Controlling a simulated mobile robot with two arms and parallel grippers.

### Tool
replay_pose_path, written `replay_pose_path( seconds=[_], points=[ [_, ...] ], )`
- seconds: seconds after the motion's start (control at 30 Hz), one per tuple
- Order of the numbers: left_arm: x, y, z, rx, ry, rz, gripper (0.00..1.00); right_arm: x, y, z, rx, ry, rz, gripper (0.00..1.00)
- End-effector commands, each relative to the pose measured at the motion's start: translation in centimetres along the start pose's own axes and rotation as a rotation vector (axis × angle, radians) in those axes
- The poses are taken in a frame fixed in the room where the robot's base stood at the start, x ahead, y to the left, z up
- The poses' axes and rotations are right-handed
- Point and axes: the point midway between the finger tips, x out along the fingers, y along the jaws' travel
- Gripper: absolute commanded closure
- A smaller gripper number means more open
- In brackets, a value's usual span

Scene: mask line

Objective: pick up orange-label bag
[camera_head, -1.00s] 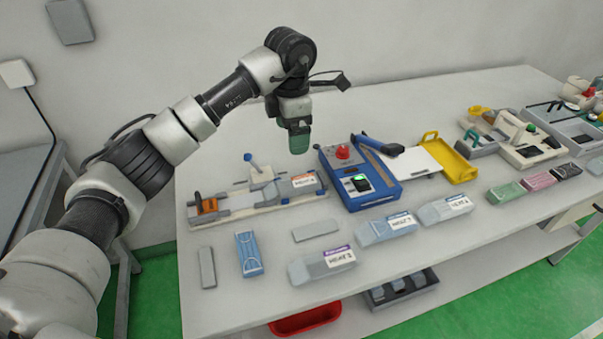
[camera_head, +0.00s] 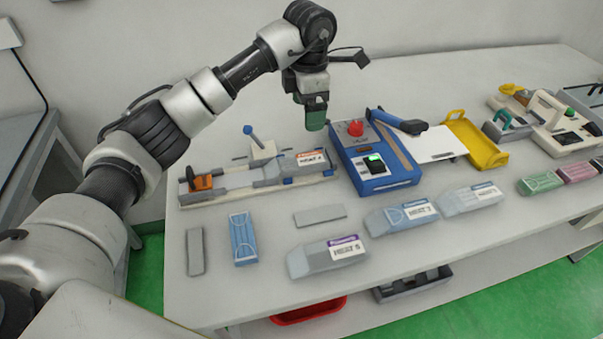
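The orange-label bag (camera_head: 303,168) lies on the grey-white fixture at the back left of the table. Its white label has an orange strip on top. My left gripper (camera_head: 314,122) hangs above and slightly to the right of the bag, apart from it. Its green fingertips point down. The fingers overlap from this angle, so I cannot tell whether they are open or shut. My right gripper is not in view.
A blue sealing machine (camera_head: 373,160) with a red knob stands right of the bag. Purple-label (camera_head: 327,257) and blue-label bags (camera_head: 400,217) lie in front. A blue mask pack (camera_head: 243,239) and grey plates (camera_head: 320,215) lie front left. A yellow tray (camera_head: 474,140) stands farther right.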

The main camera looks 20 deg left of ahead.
Motion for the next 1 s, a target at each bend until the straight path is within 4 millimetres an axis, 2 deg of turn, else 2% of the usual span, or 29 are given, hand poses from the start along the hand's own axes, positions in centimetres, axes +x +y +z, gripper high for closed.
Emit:
replay_pose_path(
  seconds=[0.03, 0.1, 0.23, 0.37, 0.6, 0.77, 1.0],
  points=[
    [1.6, 0.0, 0.0, 0.0, 0.0, 0.0, 0.11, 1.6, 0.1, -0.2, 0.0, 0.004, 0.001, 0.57],
    [2.7, 0.0, 0.0, 0.0, 0.0, 0.0, 0.11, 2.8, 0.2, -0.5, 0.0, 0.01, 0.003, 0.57],
    [3.8, 0.0, 0.0, 0.0, 0.0, 0.0, 0.11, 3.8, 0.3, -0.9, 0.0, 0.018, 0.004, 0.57],
    [5.1, 0.0, 0.0, -0.001, 0.002, -0.002, 0.11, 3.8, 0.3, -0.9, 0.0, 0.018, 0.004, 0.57],
    [8.6, -0.1, 0.0, 0.0, 0.001, -0.002, 0.11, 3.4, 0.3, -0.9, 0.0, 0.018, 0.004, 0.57],
    [9.7, -0.1, 0.0, 0.001, 0.0, -0.001, 0.11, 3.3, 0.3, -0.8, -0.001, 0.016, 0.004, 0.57],
    [13.1, -0.5, -0.1, -0.001, 0.001, -0.004, 0.11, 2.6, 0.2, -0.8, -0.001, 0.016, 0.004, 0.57]
  ],
)
